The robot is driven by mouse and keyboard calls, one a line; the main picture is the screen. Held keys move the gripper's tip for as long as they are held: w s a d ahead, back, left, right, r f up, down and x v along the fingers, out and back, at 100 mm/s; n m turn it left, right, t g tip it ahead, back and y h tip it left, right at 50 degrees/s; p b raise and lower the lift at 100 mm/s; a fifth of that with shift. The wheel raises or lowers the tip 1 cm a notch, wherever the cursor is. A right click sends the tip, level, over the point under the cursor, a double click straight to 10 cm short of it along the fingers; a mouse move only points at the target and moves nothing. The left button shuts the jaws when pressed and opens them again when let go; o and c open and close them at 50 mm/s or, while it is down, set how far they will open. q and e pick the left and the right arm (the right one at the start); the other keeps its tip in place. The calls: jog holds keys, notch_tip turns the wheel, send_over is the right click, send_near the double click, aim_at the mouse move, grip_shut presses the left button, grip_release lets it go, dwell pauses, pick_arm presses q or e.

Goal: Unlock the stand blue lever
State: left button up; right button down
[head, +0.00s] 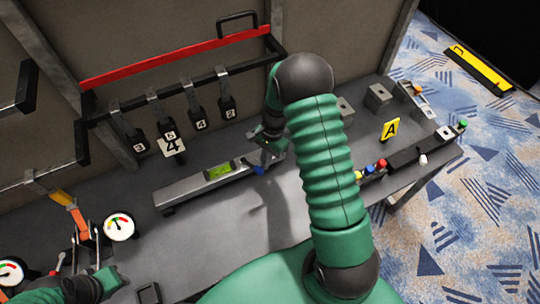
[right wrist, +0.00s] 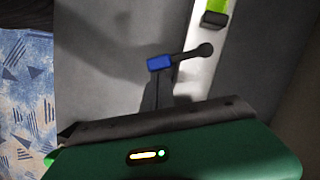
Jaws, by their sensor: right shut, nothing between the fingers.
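The stand is a long pale metal bar (head: 205,186) with a green display (head: 219,171), lying on the dark table. In the right wrist view the blue lever tip (right wrist: 160,62) sticks out sideways from a dark round pivot (right wrist: 205,49) on the stand (right wrist: 200,75). My right gripper (head: 268,144) is shut and empty, just above and behind the lever; contact cannot be made out. My left gripper (head: 108,279) is at the lower left, far from the lever, partly cut off, with its fingers unclear.
Numbered black clamps (head: 198,113) hang from a rail behind the stand. An A sign (head: 390,129) and coloured buttons (head: 382,164) are at the right. A round gauge (head: 119,226) and an orange-handled lever (head: 72,208) are at the left. Table in front of the stand is clear.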

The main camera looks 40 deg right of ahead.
aim_at(256, 170)
jog(key=a+m, duration=0.1)
jog(key=m+p, duration=0.1)
jog(key=s+a+m+t, duration=0.1)
jog(key=shift+s+a+r+m+p, duration=0.1)
jog(key=shift+a+r+m+p, duration=0.1)
jog(key=shift+a+m+p, duration=0.15)
jog(key=a+m, duration=0.1)
jog(key=a+m+p, duration=0.1)
jog(key=m, duration=0.1)
jog(key=shift+s+f+m+t, duration=0.1)
jog(key=shift+f+m+t, duration=0.05)
jog(key=shift+m+t, duration=0.15)
jog(key=shift+w+d+p, duration=0.3)
jog(key=shift+w+d, duration=0.2)
jog(key=shift+w, duration=0.2)
jog(key=p+v, duration=0.8)
jog(key=v, duration=0.2)
jog(key=shift+s+a, duration=0.25)
jog(key=shift+s, duration=0.05)
jog(key=shift+w+f, duration=0.1)
jog(key=shift+f, duration=0.05)
